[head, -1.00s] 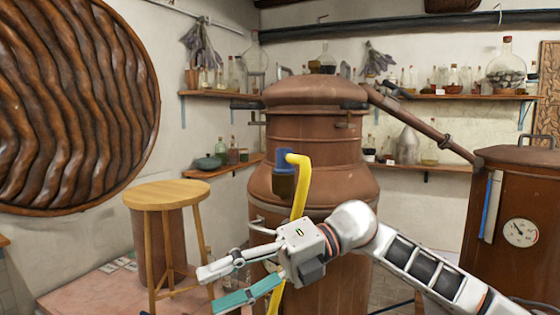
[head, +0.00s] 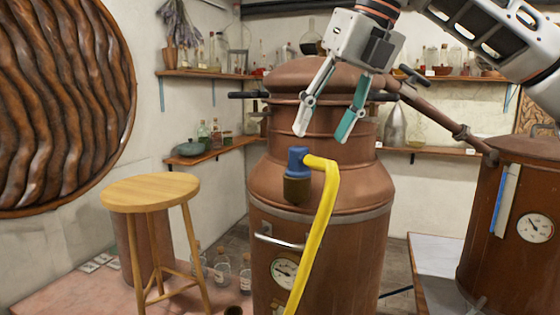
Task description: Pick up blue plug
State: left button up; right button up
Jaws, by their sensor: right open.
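The blue plug (head: 297,162) is near the middle of the head view, in front of the copper still. It has a blue top and a dark brownish lower part, and a yellow hose (head: 322,220) leaves it to the right and bends down. My right gripper (head: 321,138) comes in from the upper right, fingers pointing down, just above and slightly right of the plug. My left gripper is not in view.
The copper still (head: 340,250) stands behind the plug. A wooden stool (head: 150,192) stands at left. A second copper vessel (head: 520,210) with a gauge is at right. Shelves with bottles line the walls, and several small bottles (head: 222,270) stand low beside the stool.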

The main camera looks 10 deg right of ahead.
aim_at(308, 154)
jog(key=x, duration=0.6)
jog(key=shift+a+f, duration=0.35)
jog(key=shift+a, duration=0.1)
jog(key=shift+w+f, duration=0.15)
jog(key=shift+f, duration=0.15)
jog(key=shift+c, duration=0.2)
jog(key=c, duration=1.2)
